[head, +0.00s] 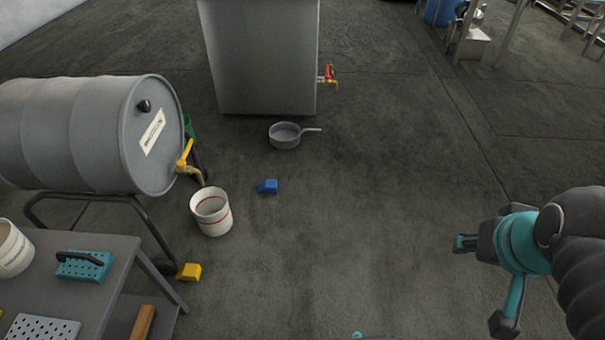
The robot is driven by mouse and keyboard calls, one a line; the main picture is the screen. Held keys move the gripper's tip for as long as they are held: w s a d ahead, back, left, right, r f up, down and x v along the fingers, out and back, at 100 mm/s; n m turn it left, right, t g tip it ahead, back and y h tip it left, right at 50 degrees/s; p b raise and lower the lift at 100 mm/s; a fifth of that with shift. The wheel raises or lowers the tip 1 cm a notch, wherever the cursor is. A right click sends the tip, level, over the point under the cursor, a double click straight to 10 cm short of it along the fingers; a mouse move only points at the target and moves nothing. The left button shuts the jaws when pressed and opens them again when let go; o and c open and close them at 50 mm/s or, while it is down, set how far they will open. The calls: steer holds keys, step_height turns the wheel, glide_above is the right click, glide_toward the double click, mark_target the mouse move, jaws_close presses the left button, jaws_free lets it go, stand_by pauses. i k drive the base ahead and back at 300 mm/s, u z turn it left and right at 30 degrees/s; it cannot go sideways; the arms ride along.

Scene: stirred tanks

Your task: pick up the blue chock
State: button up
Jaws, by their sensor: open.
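The blue chock (268,187) is a small wedge-like block lying on the dark floor, left of the middle in the head view. It lies just right of a white bucket and below a grey pan, apart from both. My gripper (478,285) is at the lower right, with teal and dark parts. It is open, with nothing seen between its fingers, and well to the right of the chock. My dark arm covers part of the right edge.
A grey drum (85,135) with a yellow tap lies on a stand above the white bucket (211,212). A yellow chock (189,271) lies near the grey table (104,293). The pan (284,137) sits before a grey tank (262,60). The floor between chock and gripper is clear.

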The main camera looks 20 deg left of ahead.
mark_target(270, 187)
steer(key=z, duration=0.05)
steer(key=i, duration=0.65)
steer(key=u, duration=0.65)
steer(key=i, duration=0.65)
steer(key=u, duration=0.6)
